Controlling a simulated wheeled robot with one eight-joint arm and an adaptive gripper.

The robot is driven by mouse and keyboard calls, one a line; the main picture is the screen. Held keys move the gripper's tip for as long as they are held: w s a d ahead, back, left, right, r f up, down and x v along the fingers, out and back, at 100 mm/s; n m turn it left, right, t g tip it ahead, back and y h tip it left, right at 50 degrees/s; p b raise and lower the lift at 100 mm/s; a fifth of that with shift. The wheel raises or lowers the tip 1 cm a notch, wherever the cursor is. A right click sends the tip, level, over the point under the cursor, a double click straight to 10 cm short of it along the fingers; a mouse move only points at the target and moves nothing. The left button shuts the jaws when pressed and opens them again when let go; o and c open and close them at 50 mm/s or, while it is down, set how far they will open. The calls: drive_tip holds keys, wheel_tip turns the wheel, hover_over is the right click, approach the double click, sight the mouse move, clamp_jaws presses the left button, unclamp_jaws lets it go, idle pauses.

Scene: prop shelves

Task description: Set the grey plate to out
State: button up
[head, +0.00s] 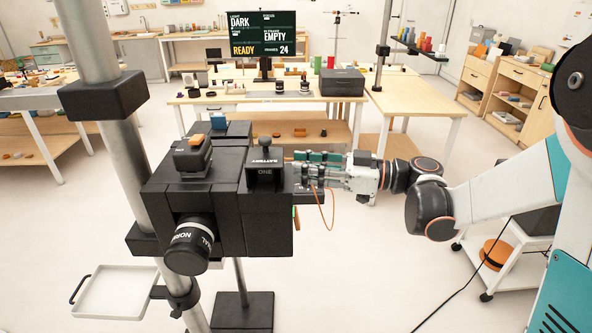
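A black boxy camera (215,190) is mounted on a grey upright pole. Its lens (190,245) points toward the lower left, and a block marked BATTERY ONE (265,170) is on its right part. My gripper (300,172) reaches in from the right, with its fingers at the camera's right side. They overlap the camera's edge, so contact and finger gap cannot be told. I cannot make out a grey plate clearly; the gripper may hide it. A thin orange cord (333,212) hangs below my gripper. The monitor (260,34) shows DARK, EMPTY, READY and 24.
A white tray (115,292) is fixed low on the pole at left. The floor between is mostly clear.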

drive_tip(key=shift+x, duration=1.05)
